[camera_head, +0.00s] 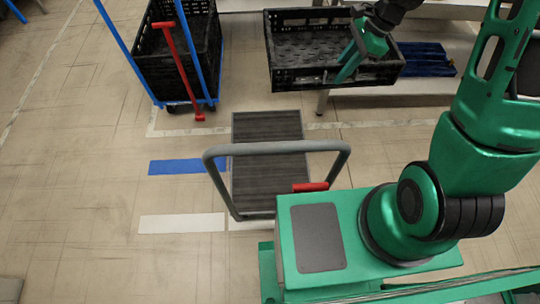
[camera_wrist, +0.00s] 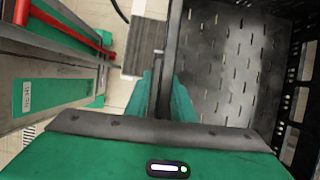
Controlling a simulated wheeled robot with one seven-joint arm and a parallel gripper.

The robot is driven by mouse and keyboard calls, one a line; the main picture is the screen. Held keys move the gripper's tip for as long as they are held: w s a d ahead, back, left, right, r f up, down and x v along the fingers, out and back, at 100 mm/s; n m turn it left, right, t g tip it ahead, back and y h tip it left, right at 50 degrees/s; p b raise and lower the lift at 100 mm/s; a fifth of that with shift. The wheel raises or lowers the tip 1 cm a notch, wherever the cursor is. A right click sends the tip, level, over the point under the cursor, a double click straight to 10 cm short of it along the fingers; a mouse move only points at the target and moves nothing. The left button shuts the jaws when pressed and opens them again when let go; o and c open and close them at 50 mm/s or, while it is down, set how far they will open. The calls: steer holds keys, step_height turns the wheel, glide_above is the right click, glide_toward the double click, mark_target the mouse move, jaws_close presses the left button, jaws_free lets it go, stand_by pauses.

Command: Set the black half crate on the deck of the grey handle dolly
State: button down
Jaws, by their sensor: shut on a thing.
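The black half crate (camera_head: 290,79) hangs at the top centre of the head view, empty and roughly level. My gripper (camera_head: 347,72) is shut on its near wall, toward the right end. In the wrist view my gripper (camera_wrist: 160,100) straddles the crate wall, with the slotted crate floor (camera_wrist: 222,65) to the right. The grey handle dolly stands below centre in the head view; its dark ribbed deck (camera_head: 268,178) is bare. Its grey handle (camera_head: 280,148) arches across the near part of the deck. In the picture the crate is beyond the deck, up and to the right.
A blue-framed trolley (camera_head: 216,50) with a black crate (camera_head: 178,65) and red handle (camera_head: 183,60) stands at the upper left. A blue crate (camera_head: 425,60) lies on a pale surface (camera_head: 405,86) behind the held crate. Blue (camera_head: 188,166) and white (camera_head: 182,223) floor markings lie left of the dolly.

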steer(key=s+d+x, duration=0.1)
steer(key=x, duration=2.4)
steer(key=s+a+f, duration=0.4)
steer(key=s+f, duration=0.4)
steer(key=f, duration=0.3)
steer(key=s+a+f, duration=0.3)
steer(key=s+f, duration=0.5)
steer(key=f, duration=0.4)
steer(key=shift+w+a+f, duration=0.9)
steer(key=shift+w+f, duration=0.85)
steer(key=shift+f, duration=0.1)
steer(key=shift+w+a+f, duration=0.9)
steer(key=shift+w+f, duration=0.8)
steer(key=shift+f, duration=0.1)
steer(key=shift+w+a+f, duration=0.85)
steer(key=shift+w+f, duration=0.9)
steer(key=shift+f, duration=0.1)
